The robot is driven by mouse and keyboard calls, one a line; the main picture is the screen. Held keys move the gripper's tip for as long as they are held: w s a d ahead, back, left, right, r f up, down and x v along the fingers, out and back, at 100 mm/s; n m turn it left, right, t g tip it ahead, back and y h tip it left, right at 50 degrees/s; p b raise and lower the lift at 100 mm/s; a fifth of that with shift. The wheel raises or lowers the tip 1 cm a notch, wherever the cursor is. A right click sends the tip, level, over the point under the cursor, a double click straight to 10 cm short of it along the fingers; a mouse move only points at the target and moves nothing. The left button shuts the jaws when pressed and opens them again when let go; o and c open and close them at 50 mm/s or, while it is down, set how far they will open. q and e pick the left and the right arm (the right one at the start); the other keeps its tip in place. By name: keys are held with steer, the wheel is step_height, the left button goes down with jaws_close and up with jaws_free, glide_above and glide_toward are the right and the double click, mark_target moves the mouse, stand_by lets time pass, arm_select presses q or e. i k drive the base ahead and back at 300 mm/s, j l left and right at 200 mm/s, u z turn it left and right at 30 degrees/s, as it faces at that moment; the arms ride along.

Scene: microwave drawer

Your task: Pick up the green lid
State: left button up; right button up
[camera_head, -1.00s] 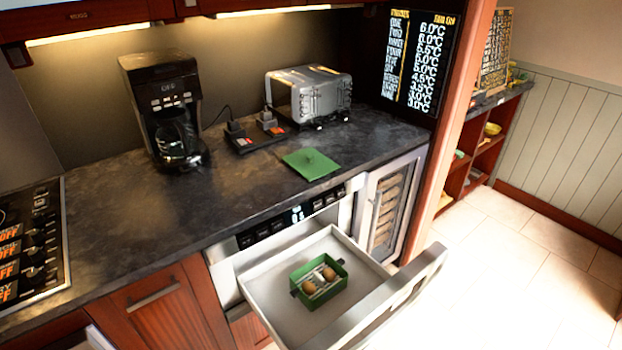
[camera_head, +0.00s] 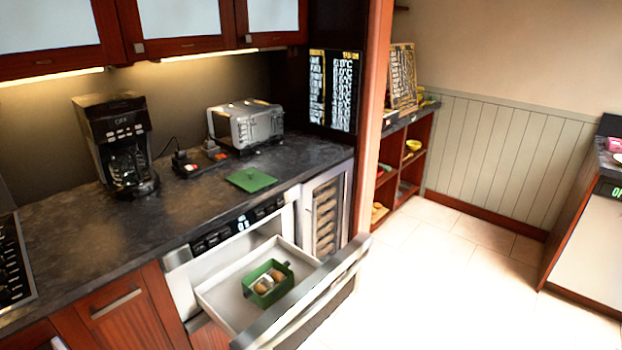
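The green lid (camera_head: 251,180) lies flat on the dark countertop (camera_head: 190,222), near its front edge and in front of the toaster. A green box (camera_head: 280,294) without a cover sits inside the drawer and holds brown, egg-like items (camera_head: 265,284). Neither of my grippers shows in the head view.
A silver toaster (camera_head: 246,124) and small dark devices with plugs (camera_head: 200,162) stand behind the lid. A black coffee maker (camera_head: 118,145) is to the left. The drawer front (camera_head: 310,297) juts out over the floor. The floor on the right is clear.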

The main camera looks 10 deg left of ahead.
mark_target(251, 180)
steer(key=j+z, duration=0.7)
steer(key=j, duration=0.5)
steer(key=k+j, duration=0.1)
steer(key=j, duration=0.45)
